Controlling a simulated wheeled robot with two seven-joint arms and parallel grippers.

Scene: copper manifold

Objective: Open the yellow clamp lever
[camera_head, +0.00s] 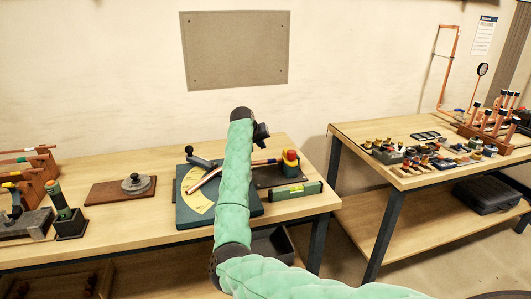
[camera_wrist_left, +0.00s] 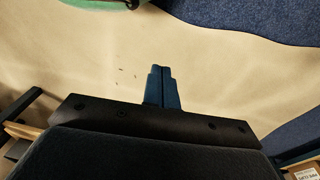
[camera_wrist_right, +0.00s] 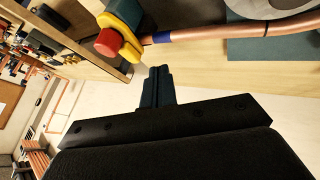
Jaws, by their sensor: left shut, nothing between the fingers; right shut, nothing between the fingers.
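The yellow clamp (camera_head: 289,156) with a red knob stands at the right end of the bending station on the near bench. It also shows at the top of the right wrist view (camera_wrist_right: 127,14), with the red knob (camera_wrist_right: 108,42) facing the camera. A copper pipe (camera_wrist_right: 215,32) with a blue band runs into it. My right gripper (camera_wrist_right: 160,72) is shut and empty, apart from the clamp and below it in that view. In the head view my right arm rises in front of the bench, and its fingertips cannot be made out. My left gripper (camera_wrist_left: 162,72) is shut and empty over bare floor.
A dark green plate with a yellow scale (camera_head: 196,196) and a green level (camera_head: 296,191) are beside the clamp. A brown board with a round weight (camera_head: 136,184) lies further left. A second bench (camera_head: 345,130) with fittings stands right, across a gap.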

